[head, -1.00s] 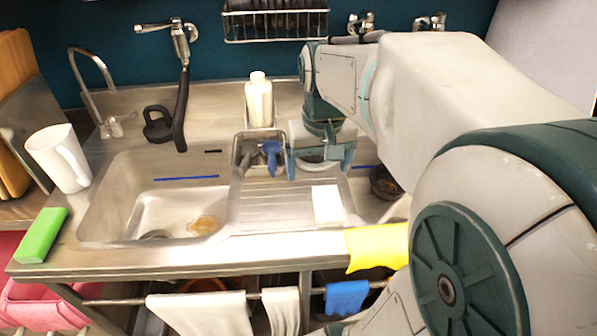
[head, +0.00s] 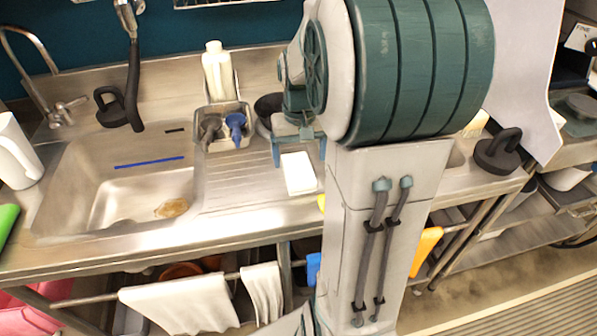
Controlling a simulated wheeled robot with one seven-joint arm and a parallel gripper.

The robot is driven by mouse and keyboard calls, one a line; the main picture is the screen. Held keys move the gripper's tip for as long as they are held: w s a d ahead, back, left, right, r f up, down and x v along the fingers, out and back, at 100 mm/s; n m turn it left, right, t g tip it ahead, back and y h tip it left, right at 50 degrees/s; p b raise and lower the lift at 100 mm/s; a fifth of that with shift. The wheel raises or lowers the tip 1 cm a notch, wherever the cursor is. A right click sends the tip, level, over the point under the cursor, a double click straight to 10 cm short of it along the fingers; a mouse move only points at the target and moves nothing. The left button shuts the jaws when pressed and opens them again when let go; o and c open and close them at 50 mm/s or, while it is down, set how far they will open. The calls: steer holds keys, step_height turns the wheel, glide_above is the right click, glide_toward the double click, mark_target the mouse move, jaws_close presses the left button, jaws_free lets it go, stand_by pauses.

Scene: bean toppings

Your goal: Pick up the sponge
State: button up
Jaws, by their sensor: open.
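A white rectangular block (head: 299,173), which may be the sponge, lies flat on the ribbed drainboard to the right of the sink. My gripper (head: 299,154) is open and empty, with its two teal fingers apart just behind the block in the picture. I cannot tell its height above the drainboard. A brown, rounded piece (head: 172,208) lies in the sink basin. A green block (head: 7,222) is cut off at the left edge. I cannot tell for certain which of these is the sponge.
A caddy (head: 223,140) with brushes and a white bottle (head: 218,72) stand behind the drainboard. A dark bowl (head: 267,106) is close to my gripper. A faucet (head: 60,112) and a white pitcher (head: 17,155) are at left. My arm hides part of the counter.

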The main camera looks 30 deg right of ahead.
mark_target(298, 167)
steer(key=f, duration=0.5)
steer(key=shift+w, duration=0.3)
steer(key=c, duration=1.1)
steer(key=shift+c, duration=0.2)
steer(key=shift+r, duration=0.1)
step_height(298, 167, up, 4)
steer(key=shift+r, duration=0.15)
steer(key=s+d+r, duration=0.6)
steer(key=s+d, duration=0.2)
steer(key=shift+s+r, duration=0.25)
steer(key=shift+s, duration=0.15)
